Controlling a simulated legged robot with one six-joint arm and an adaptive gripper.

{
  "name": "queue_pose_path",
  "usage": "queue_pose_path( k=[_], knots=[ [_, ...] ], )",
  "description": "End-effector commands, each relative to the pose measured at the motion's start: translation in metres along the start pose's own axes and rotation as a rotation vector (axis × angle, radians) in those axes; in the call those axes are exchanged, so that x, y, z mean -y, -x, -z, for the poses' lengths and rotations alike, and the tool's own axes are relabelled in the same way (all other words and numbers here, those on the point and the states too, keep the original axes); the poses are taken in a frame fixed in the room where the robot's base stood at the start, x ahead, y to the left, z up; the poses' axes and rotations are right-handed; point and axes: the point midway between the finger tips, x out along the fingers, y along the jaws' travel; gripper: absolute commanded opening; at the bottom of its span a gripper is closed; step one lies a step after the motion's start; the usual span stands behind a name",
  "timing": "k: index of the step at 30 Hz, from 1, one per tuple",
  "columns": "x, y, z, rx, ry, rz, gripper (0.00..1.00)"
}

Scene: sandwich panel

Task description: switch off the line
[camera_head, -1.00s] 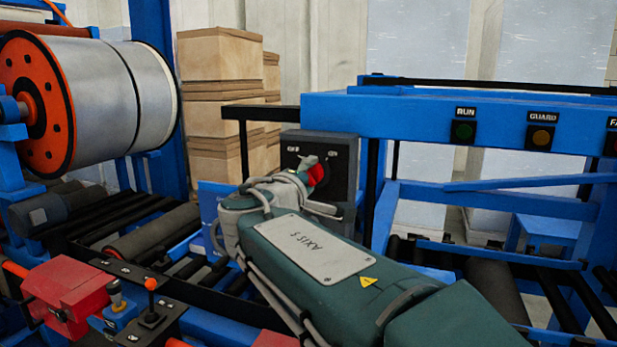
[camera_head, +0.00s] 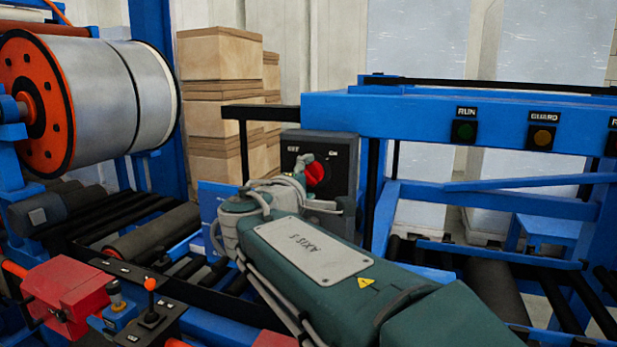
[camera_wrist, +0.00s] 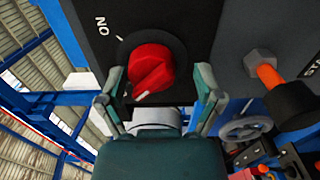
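A red rotary knob (camera_head: 314,174) sits on the front of a dark switch box (camera_head: 345,180) behind the arm. ON and OFF marks stand above it. In the wrist view the red knob (camera_wrist: 150,66) is close, with the ON mark upside down at upper left. A white line on the knob points to the lower left, away from the ON tick. My gripper (camera_wrist: 160,84) is open, one finger on each side of the knob. Gaps show between fingers and knob. In the head view my arm hides most of the gripper.
A blue beam (camera_head: 400,112) carries the RUN lamp (camera_head: 464,131) and GUARD lamp (camera_head: 541,137), right of the box. A large steel coil (camera_head: 105,100) is at left. An orange-tipped joystick (camera_head: 150,300) is at lower left. The wrist view shows an orange-stemmed control (camera_wrist: 270,78) right of my gripper.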

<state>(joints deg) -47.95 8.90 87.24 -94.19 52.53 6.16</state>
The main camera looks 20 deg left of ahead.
Motion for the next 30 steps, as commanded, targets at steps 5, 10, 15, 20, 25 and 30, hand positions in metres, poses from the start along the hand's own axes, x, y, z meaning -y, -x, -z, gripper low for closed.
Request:
queue_pose_path(
  k=[5, 10, 15, 20, 25, 30],
  knots=[
    [-0.003, 0.001, -0.001, 0.001, -0.004, -0.004, 0.95],
    [-0.004, 0.001, -0.003, 0.001, -0.007, -0.006, 0.95],
    [-0.005, 0.013, -0.002, -0.001, -0.008, -0.007, 0.95],
    [-0.004, 0.044, 0.000, -0.003, -0.006, -0.006, 0.95],
    [-0.003, 0.080, 0.001, -0.005, -0.006, -0.006, 0.95],
    [-0.002, 0.108, 0.002, -0.003, -0.005, -0.005, 0.95]
  ],
)
